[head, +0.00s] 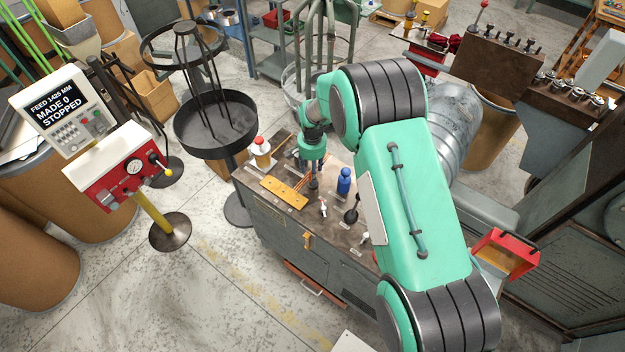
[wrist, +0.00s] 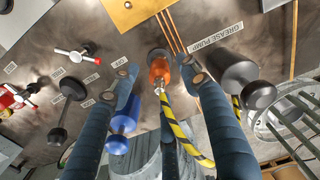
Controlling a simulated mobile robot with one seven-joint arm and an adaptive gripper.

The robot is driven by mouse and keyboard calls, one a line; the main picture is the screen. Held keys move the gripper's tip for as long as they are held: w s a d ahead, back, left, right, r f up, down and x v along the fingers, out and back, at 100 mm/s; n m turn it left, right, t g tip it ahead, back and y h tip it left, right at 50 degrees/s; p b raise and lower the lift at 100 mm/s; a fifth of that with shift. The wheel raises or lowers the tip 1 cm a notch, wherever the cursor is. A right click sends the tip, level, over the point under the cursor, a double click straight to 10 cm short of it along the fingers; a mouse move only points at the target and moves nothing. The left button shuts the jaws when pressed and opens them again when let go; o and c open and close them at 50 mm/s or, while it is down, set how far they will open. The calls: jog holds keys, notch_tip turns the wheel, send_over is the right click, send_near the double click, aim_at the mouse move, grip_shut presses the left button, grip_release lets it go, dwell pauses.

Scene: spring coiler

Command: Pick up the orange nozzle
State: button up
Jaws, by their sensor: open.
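In the wrist view the orange nozzle (wrist: 158,69) stands on the dark bench top, with a yellow-and-black striped hose (wrist: 180,130) running from it toward the bottom of the picture. My gripper (wrist: 159,77) is open, its two blue-grey fingers on either side of the nozzle with a visible gap to each. I cannot tell how far the fingertips are above the bench. In the head view my gripper (head: 314,183) points down over the bench top, and the nozzle cannot be made out there.
A blue bottle (wrist: 124,118) stands close to the left finger. A grey cylinder with a black end (wrist: 240,80) is right of the right finger. A yellow plate (head: 284,192), copper rods (wrist: 170,32), a red-handled white fitting (wrist: 86,53) and a black tool (head: 352,213) lie around.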

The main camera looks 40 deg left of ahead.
jog(key=shift+f, duration=2.5)
grip_shut()
